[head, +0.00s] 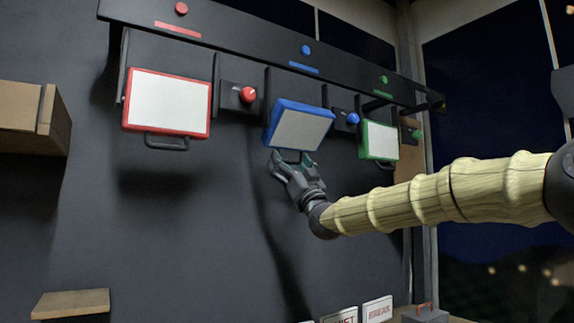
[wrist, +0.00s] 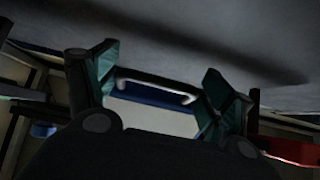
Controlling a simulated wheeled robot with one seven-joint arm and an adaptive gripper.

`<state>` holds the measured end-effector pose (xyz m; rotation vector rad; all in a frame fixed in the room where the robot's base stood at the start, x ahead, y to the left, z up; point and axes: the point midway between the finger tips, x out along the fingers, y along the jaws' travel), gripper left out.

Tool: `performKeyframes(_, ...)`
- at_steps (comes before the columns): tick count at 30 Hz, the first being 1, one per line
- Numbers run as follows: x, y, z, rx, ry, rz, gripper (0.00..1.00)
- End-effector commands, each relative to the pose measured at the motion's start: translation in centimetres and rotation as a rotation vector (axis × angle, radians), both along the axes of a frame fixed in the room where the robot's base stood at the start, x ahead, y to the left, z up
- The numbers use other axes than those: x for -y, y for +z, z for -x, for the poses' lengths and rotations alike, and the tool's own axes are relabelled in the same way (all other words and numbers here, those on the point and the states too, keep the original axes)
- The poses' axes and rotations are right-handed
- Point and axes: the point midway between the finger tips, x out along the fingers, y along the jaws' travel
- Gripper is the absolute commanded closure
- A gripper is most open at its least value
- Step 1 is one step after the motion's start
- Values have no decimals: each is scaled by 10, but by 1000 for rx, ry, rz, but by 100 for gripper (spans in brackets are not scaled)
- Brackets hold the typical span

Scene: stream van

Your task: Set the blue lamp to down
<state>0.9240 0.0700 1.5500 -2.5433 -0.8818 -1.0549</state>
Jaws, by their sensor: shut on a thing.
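The blue lamp (head: 302,127) is a blue-framed panel with a pale face, in the middle of the row under the dark rail in the head view. It is tilted compared with the red and green lamps. My gripper (head: 293,160) is at its lower edge, where the handle is.
A red lamp (head: 167,104) hangs to the left and a green lamp (head: 379,140) to the right. A red knob (head: 248,95) and a blue knob (head: 352,118) sit between the lamps. A wooden shelf (head: 30,118) juts out at the left.

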Motion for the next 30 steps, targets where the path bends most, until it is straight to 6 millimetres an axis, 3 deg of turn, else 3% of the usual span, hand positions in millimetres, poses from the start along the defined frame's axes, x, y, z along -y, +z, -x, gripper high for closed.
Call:
performKeyframes(3,0,0,0,0,-1,-1,61)
performKeyframes(4,0,0,0,0,-1,-1,17)
performKeyframes(7,0,0,0,0,-1,-1,0)
performKeyframes(21,2,-3,2,-2,1,0,0)
performKeyframes(30,21,-32,25,-3,1,-1,0)
